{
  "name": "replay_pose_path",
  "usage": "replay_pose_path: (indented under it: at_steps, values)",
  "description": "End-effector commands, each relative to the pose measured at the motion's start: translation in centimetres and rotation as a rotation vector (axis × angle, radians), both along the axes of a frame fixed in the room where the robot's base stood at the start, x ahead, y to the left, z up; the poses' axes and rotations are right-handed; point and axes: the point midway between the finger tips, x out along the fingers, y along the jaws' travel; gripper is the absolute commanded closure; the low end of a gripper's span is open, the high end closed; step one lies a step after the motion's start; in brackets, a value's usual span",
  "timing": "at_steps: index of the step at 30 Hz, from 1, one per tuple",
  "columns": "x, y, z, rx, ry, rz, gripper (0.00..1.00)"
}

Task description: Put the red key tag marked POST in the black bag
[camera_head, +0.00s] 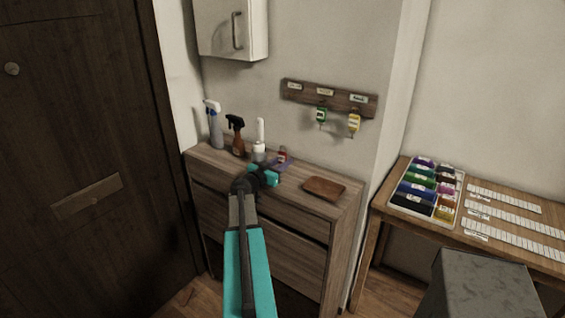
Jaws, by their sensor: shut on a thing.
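A small red key tag (282,154) with a pale label shows just beyond my gripper's tips, above the cabinet top; its lettering is too small to read. My gripper (271,172), with teal fingers, reaches over the cabinet top and is shut on the red tag. The fingers partly hide the grip. I do not make out a black bag in this view.
The wooden cabinet (220,168) holds spray bottles (237,136), a white bottle (259,145), a flat purple thing (284,164) and a brown tray (324,188). Green (321,115) and yellow (354,122) tags hang on a wall rack (300,91). A grey box (484,285) stands right.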

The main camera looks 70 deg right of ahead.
Motion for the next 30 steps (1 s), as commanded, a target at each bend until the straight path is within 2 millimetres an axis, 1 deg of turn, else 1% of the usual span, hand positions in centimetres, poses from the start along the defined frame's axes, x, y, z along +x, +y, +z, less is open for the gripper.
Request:
replay_pose_path:
  at_steps: [14,15,17,18,30]
  values:
    - [0.0,0.0,-0.33,0.0,-0.001,0.0,0.94]
    - [0.0,-0.01,-0.24,0.0,-0.001,0.0,0.67]
    - [0.0,-0.01,-0.23,0.0,-0.001,0.0,0.57]
    - [0.0,0.0,-0.23,0.0,-0.001,0.0,0.54]
    - [-0.01,-0.01,-0.14,0.0,0.0,0.0,0.54]
